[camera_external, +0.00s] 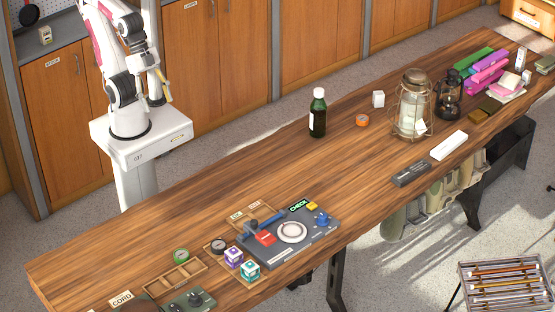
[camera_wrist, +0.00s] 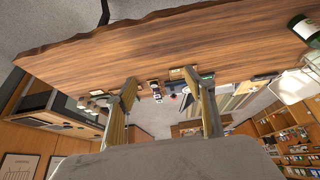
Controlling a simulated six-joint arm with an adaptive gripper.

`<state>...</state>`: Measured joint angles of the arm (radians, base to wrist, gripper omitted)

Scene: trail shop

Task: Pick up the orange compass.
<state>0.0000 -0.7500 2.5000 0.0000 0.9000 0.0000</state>
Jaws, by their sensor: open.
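The orange compass (camera_external: 362,120) is a small round orange thing. It lies on the wooden bench, between the dark green bottle and the wire-caged lantern, in front of a white cube. I cannot make it out in the wrist view. My gripper (camera_wrist: 163,88) is open and empty in the wrist view, with its two fingers spread apart. In the external view my gripper (camera_external: 163,88) is at the left, behind the bench and well away from the compass.
The bench (camera_external: 240,165) has free wood left of the bottle (camera_external: 318,114). The lantern (camera_external: 411,105), white cube (camera_external: 378,98), a grey block (camera_external: 410,173) and a white block (camera_external: 449,145) stand around the compass. A grey tray (camera_external: 330,240) and small boxes (camera_external: 249,268) are at the front.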

